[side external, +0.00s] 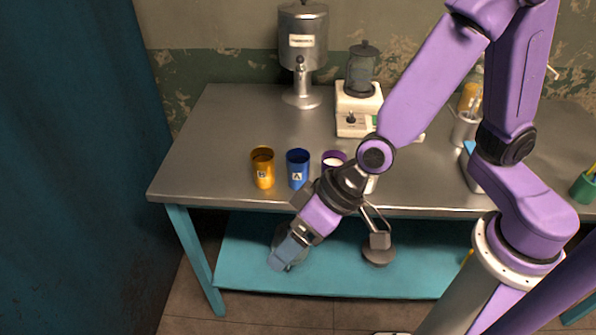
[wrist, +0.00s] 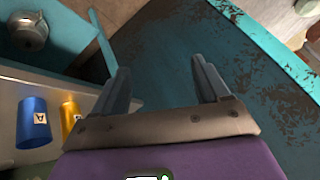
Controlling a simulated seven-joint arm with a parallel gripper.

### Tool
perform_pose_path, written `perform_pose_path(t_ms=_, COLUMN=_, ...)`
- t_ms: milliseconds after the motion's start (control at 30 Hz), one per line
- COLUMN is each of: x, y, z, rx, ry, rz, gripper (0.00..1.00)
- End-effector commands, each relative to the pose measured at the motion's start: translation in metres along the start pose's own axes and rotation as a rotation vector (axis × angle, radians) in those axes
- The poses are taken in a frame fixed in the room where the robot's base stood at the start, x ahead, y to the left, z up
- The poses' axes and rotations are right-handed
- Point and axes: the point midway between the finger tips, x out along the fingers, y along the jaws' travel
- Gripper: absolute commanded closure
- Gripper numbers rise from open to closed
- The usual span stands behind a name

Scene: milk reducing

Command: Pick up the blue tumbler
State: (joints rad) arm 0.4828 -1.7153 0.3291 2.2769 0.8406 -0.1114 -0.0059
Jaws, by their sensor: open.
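The blue tumbler (side external: 298,169) stands upright near the table's front edge, with a white label marked A. It also shows at the left of the wrist view (wrist: 33,124). A yellow-orange tumbler labelled B (side external: 263,168) stands just left of it in the side view, and shows beside it in the wrist view (wrist: 69,115). My gripper (side external: 282,256) is in front of the table edge, lower in the picture than the blue tumbler and apart from it. In the wrist view my two fingers (wrist: 165,84) are spread with nothing between them.
A purple-rimmed tumbler with white contents (side external: 334,161) stands right of the blue one, partly hidden by my arm. A metal dispenser (side external: 303,50) and a blender (side external: 359,92) stand at the back of the steel table (side external: 220,125). A teal lower shelf (side external: 330,275) lies below.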

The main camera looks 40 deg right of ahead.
Motion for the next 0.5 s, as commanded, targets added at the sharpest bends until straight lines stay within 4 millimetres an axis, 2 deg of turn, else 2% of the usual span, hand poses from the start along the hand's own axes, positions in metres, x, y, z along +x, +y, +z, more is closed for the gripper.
perform_pose_path(t_ms=33, x=0.019, y=0.003, z=-0.008, rx=0.051, ry=0.052, rz=0.037, gripper=0.25)
perform_pose_path(t_ms=100, x=0.040, y=0.011, z=-0.021, rx=0.127, ry=0.143, rz=0.097, gripper=0.25)
perform_pose_path(t_ms=233, x=0.070, y=0.036, z=-0.039, rx=0.242, ry=0.319, rz=0.242, gripper=0.25)
perform_pose_path(t_ms=367, x=0.086, y=0.070, z=-0.046, rx=0.317, ry=0.506, rz=0.426, gripper=0.25)
perform_pose_path(t_ms=500, x=0.085, y=0.107, z=-0.043, rx=0.345, ry=0.713, rz=0.657, gripper=0.25)
